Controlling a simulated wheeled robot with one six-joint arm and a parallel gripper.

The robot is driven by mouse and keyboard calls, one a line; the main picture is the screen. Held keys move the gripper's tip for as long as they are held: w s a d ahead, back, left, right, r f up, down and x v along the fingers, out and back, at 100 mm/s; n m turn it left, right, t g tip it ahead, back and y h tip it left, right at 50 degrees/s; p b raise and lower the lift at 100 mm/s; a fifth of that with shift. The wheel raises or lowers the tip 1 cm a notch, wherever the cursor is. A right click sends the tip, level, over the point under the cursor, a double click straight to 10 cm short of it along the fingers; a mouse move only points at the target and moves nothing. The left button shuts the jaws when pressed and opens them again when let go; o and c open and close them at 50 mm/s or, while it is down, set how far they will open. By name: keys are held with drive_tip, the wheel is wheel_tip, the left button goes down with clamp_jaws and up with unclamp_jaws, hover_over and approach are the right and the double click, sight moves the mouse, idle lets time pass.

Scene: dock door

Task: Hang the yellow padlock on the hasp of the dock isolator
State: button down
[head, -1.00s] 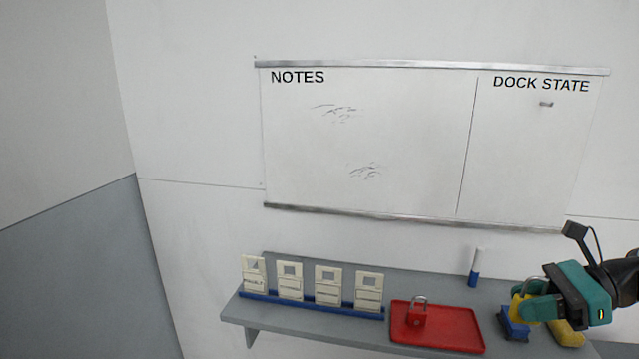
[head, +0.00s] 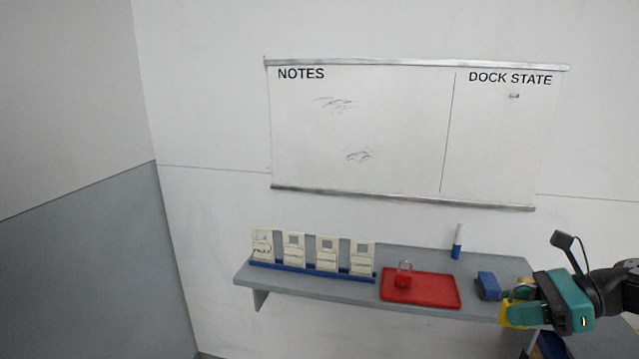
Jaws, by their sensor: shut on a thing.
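My gripper (head: 523,307) is at the right, in front of the shelf's right end. It is shut on the yellow padlock (head: 511,314). The padlock's body shows at the fingertips, and the fingers hide part of it. Its shackle is hard to make out from here. The dock isolator and its hasp are not in view.
A grey shelf (head: 430,260) runs along the wall under a whiteboard (head: 360,130). On it are white cards in a blue rack (head: 310,271), a red tray (head: 435,288) with a red padlock (head: 403,278), a blue-and-white marker (head: 457,243) and a blue block (head: 487,285).

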drive_tip(key=w+a+f+m+t+h+b, duration=0.1)
drive_tip(key=w+a+f+b, duration=0.1)
drive_tip(key=f, duration=0.8)
drive_tip(key=w+a+f+m+t+h+b, duration=0.1)
drive_tip(key=w+a+f+m+t+b, duration=0.1)
drive_tip(key=f, duration=0.8)
drive_tip(key=shift+x, duration=0.85)
drive_tip(key=shift+s+t, duration=0.15)
drive_tip(key=shift+t, duration=0.15)
